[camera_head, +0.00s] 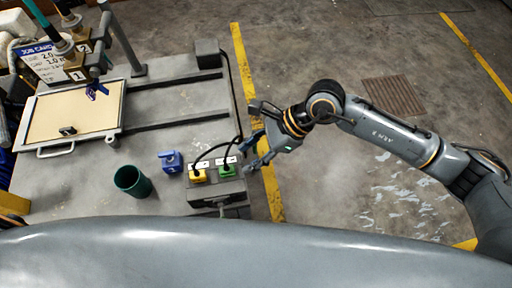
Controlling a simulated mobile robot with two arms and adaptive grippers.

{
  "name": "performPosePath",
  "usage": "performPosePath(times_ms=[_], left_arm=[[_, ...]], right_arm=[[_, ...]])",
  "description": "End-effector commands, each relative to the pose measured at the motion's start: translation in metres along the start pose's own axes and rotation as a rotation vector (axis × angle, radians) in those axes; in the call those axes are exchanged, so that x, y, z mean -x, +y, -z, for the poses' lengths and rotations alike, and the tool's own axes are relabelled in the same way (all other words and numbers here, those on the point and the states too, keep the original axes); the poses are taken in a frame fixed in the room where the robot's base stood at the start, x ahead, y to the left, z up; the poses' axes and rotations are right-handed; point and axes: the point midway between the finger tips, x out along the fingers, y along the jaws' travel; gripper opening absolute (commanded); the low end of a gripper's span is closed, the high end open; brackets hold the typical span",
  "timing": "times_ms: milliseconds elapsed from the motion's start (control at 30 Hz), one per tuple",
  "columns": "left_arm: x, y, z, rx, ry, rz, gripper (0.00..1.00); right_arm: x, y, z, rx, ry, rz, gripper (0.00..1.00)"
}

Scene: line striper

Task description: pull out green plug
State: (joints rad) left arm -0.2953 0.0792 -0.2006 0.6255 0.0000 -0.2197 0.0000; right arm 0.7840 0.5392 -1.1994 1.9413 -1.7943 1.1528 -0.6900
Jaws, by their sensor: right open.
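The green plug (227,170) sits in the right part of a grey socket box (215,190) near the bench's right edge. A black cable runs up from it. A yellow plug (198,176) sits in the box to its left, also with a black cable. My right gripper (254,150) is open, just above and to the right of the green plug. Its fingers point left and down and appear apart from the plug, though the exact gap is hard to tell. My left gripper is not in view.
A blue block-like part (171,161) and a dark green cup (132,181) stand left of the box. A framed tan board (75,112) lies at the left, below numbered nozzles (76,72). A grey block (207,53) stands at the back. Open floor lies right of the bench.

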Motion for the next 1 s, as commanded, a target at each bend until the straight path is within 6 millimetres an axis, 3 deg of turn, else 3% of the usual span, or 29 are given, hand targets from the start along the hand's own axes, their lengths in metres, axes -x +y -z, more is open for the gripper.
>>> performPosePath(times_ms=[267,500,1000], left_arm=[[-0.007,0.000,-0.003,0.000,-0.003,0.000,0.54],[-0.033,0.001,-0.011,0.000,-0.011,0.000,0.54],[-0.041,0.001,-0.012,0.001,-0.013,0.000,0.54]], right_arm=[[-0.036,0.000,0.000,-0.002,-0.003,-0.002,0.43],[-0.064,0.000,0.002,-0.001,-0.003,-0.001,0.43],[-0.074,0.000,-0.001,-0.004,-0.002,-0.001,0.43]])
